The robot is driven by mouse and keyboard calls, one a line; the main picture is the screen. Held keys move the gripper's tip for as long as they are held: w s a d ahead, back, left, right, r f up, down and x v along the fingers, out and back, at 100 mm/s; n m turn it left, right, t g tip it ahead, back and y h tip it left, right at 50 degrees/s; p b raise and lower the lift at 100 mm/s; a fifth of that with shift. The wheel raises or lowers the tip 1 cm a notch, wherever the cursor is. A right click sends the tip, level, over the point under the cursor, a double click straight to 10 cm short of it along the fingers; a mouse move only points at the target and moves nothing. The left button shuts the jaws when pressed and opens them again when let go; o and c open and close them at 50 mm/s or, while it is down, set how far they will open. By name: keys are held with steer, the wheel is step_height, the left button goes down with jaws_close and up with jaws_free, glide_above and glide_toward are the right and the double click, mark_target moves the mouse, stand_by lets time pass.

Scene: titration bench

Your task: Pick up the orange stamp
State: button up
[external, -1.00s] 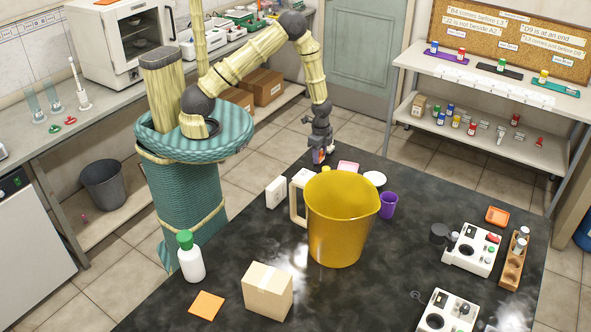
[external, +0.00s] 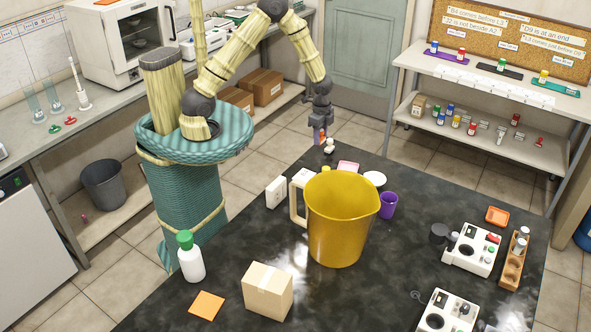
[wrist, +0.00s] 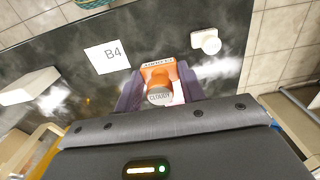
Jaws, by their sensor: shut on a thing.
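The orange stamp (wrist: 160,78) is between the two purple fingers of my gripper (wrist: 160,92) in the wrist view, with its lettered edge facing away from my wrist. In the external view my gripper (external: 320,133) hangs above the far edge of the dark table (external: 400,260), shut on the stamp, of which only a small orange patch (external: 322,138) shows. The stamp is clear of the table top.
A white knobbed thing (wrist: 207,41) and a white B4 card (wrist: 108,56) lie below. A large yellow jug (external: 336,225), purple cup (external: 388,205) and white box (external: 276,192) stand nearby.

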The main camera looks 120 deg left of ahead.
steer(key=shift+r, duration=0.6)
